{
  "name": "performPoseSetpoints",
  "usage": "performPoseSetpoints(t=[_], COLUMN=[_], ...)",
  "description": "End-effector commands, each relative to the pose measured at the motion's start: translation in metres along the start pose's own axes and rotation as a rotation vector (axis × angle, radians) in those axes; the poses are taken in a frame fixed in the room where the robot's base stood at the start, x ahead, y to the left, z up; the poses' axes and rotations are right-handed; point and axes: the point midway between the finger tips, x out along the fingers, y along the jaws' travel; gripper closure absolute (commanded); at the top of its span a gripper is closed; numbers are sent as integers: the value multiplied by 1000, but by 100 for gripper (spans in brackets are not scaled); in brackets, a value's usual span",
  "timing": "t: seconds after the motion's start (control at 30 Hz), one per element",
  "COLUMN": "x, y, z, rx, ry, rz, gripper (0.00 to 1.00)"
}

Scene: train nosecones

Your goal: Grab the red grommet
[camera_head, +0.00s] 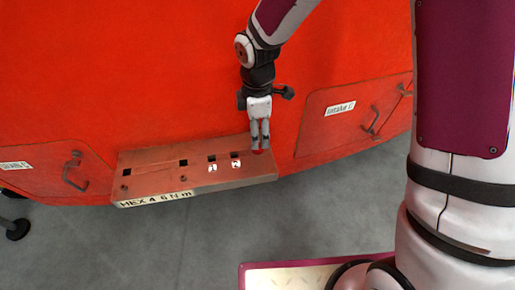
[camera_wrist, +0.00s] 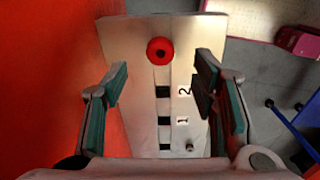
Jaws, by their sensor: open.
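The red grommet (camera_wrist: 160,50) is a small red ring with a dark centre. It sits near the far end of a flat panel (camera_wrist: 135,50) in the wrist view. In the head view only a bit of red shows at the fingertips, at the panel's right end. My gripper (camera_wrist: 160,82) is open and empty, its two green-padded fingers spread on either side of the panel. The grommet lies ahead of the fingers, between their lines. In the head view my gripper (camera_head: 260,148) points down over the panel's right end. I cannot tell its exact height above the grommet.
The panel, labelled "HEX 4 6 N m" (camera_head: 156,199), has several dark square holes and marks 1 and 2. It juts from a large red nosecone (camera_head: 130,70). Handled hatches flank it, one labelled "Intake C" (camera_head: 340,108). Grey floor (camera_head: 220,235) lies open below.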

Motion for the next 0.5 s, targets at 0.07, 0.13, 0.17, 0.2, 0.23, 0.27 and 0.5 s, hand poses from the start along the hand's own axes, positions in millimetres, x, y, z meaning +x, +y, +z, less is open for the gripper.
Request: performPoseSetpoints(t=[0.07,0.13,0.17,0.2,0.23,0.27,0.5], x=[4,8,10,15,19,23,52], y=[0,-1,-1,-2,-2,-3,-2], z=[0,0,0,0,0,0,0], rx=[0,0,0,0,-1,-1,-1], ry=[0,0,0,0,0,-1,0], rz=[-1,-1,-2,-3,-4,-4,-3], gripper=[47,47,47,47,47,47,47])
